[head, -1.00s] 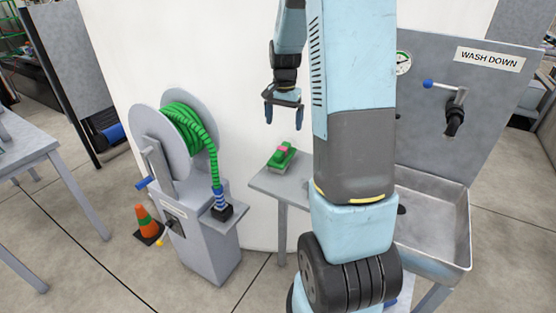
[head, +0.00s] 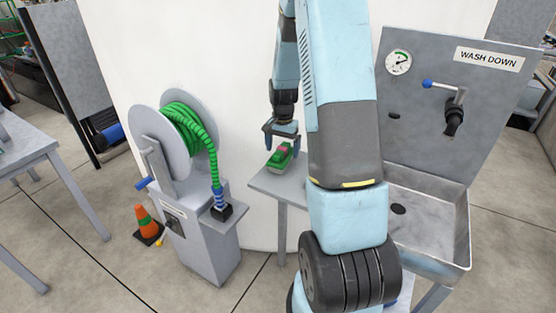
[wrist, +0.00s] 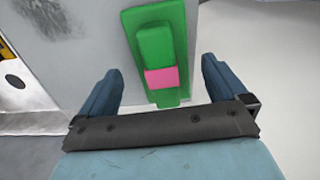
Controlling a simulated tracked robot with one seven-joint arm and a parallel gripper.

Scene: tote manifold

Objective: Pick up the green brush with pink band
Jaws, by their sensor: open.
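The green brush (head: 281,158) with a pink band lies on a small grey side table (head: 270,186) in the head view. In the wrist view the brush (wrist: 155,45) shows its green block and handle, with the pink band (wrist: 161,77) across the handle. My gripper (head: 283,143) is just above the brush in the head view. In the wrist view my gripper (wrist: 163,82) is open, one finger on each side of the handle's line. The fingers look apart from the brush. Part of the table is hidden behind my arm.
A hose reel (head: 178,140) with green hose stands left of the table, with an orange and green cone (head: 146,222) on the floor beside it. A wash-down sink (head: 440,245) is to the right. A white wall (head: 245,80) rises behind the table.

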